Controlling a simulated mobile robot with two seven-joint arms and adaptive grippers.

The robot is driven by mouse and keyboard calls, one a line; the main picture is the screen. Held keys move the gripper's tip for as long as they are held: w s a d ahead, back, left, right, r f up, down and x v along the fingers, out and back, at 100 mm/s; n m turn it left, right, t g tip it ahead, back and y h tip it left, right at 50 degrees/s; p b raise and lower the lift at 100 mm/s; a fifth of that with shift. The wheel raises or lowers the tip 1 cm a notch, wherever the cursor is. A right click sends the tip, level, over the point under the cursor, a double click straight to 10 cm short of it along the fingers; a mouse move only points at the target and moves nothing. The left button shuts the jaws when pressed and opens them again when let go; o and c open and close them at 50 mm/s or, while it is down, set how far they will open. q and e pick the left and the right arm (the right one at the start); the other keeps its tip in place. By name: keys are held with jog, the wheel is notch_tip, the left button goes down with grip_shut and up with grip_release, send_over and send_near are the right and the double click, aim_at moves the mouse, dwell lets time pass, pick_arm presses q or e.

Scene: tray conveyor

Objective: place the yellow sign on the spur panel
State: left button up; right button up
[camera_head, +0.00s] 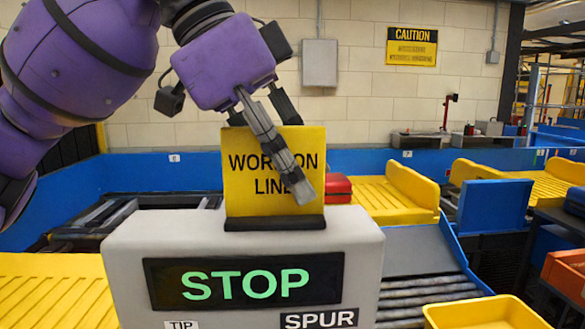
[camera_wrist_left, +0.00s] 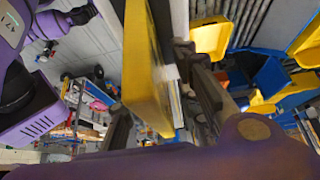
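The yellow sign (camera_head: 240,190), with black "WORK ON LINE" lettering, stands upright on a dark foot on top of the grey spur panel (camera_head: 125,245). The panel's front shows a green "STOP" display and a "SPUR" label. My left gripper (camera_head: 290,165) straddles the sign from above, one finger across its front face and the other partly hidden behind it. In the left wrist view the sign (camera_wrist_left: 145,75) runs between the two fingers (camera_wrist_left: 155,90). Whether both fingers press on it is not clear. My right gripper is in neither view.
Yellow chutes (camera_head: 400,195) and a roller conveyor (camera_head: 425,275) lie right of the panel. A yellow tray (camera_head: 485,316) is at lower right, near an orange bin (camera_head: 566,272). A red object (camera_head: 338,188) sits behind the sign. A blue wall runs behind.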

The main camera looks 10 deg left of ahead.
pick_arm(q)
jog(key=shift+r, duration=0.1)
jog(key=shift+a+r, duration=0.1)
jog(key=shift+r, duration=0.2)
jog(key=v, duration=1.1)
jog(key=shift+a+r, duration=0.1)
jog(key=shift+r, duration=0.1)
jog(key=shift+s, duration=0.1)
